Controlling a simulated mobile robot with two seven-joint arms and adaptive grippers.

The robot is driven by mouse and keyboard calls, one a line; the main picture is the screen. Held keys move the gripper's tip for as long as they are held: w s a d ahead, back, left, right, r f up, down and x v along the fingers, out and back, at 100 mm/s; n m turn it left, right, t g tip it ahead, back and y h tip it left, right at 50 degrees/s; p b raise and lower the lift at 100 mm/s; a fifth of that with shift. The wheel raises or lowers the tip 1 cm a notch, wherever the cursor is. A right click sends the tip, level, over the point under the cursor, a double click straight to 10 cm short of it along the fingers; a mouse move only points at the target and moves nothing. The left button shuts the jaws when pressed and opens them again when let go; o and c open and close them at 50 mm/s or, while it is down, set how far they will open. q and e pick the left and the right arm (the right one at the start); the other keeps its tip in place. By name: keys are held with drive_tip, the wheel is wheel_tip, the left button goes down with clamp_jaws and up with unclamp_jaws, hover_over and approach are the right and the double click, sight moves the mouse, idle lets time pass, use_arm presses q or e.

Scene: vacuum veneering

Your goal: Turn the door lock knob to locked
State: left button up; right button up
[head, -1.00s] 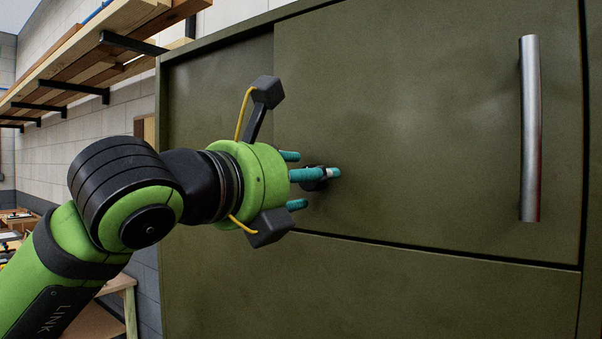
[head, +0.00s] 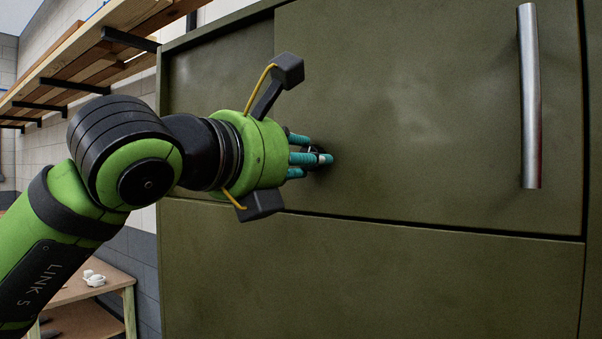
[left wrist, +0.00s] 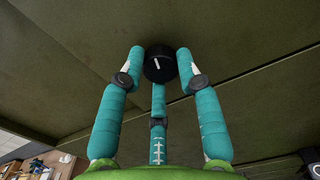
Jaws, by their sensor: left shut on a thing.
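The door lock knob (left wrist: 158,72) is a round black knob with a short white mark on its face. My left gripper (head: 318,158) has three teal fingers and is shut on the knob. In the left wrist view its fingertips stand around the knob's rim. In the head view the fingers hide most of the knob. My right gripper is in neither view.
A vertical metal handle (head: 530,95) stands out from the door at the right. A wooden shelf (head: 100,45) on black brackets is on the wall at the upper left. A low wooden bench (head: 100,278) stands at the lower left. The door between knob and handle is clear.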

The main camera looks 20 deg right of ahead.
use_arm(q)
drive_tip(key=shift+m+b, duration=1.7)
drive_tip(key=shift+m, duration=5.5)
drive_tip(key=o, duration=1.1)
drive_tip(key=shift+o, duration=0.2)
drive_tip(key=v, duration=1.2)
drive_tip(key=shift+d+f, duration=0.1)
